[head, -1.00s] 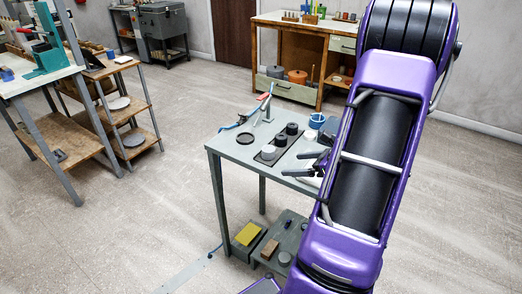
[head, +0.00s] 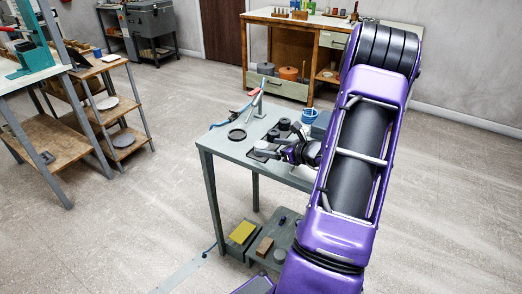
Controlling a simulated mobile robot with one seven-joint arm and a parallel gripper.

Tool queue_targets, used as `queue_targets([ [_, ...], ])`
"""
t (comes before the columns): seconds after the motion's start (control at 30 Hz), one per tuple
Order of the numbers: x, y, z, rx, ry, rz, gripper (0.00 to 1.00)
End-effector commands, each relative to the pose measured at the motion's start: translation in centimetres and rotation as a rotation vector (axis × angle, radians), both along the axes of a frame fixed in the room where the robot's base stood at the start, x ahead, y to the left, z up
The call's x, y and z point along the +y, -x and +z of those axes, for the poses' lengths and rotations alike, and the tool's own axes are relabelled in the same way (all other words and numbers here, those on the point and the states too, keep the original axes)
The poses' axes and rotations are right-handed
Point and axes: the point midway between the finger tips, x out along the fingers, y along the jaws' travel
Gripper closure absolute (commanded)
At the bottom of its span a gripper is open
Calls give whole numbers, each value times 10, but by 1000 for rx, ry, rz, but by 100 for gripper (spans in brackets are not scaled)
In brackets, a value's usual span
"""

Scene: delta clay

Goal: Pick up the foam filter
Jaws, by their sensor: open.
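Small round pieces stand in a row on a dark strip on the grey-green table (head: 222,147): two dark ones, the far one (head: 284,123) and the middle one (head: 273,134), and a lighter grey one (head: 261,144) at the near end. I cannot tell for sure which is the foam filter. My gripper (head: 262,152) is open, its dark fingers pointing left at the near end of the row, close to the lighter grey piece. Whether they touch it or reach around it is too small to tell. My arm hides the table's right part.
A blue cup (head: 309,115) stands at the back right. A yellow block (head: 242,232) sits low under the table.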

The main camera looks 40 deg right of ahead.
Motion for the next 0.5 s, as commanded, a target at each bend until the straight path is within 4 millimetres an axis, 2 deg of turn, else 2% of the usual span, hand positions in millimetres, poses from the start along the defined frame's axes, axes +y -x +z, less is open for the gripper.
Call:
queue_targets([
  [0.17, 3, -9, -3, -1, 1, 2, 9],
  [0.4, 11, -41, -16, 0, 0, 2, 9],
  [0.5, 12, -49, -18, -1, 0, 1, 9],
])
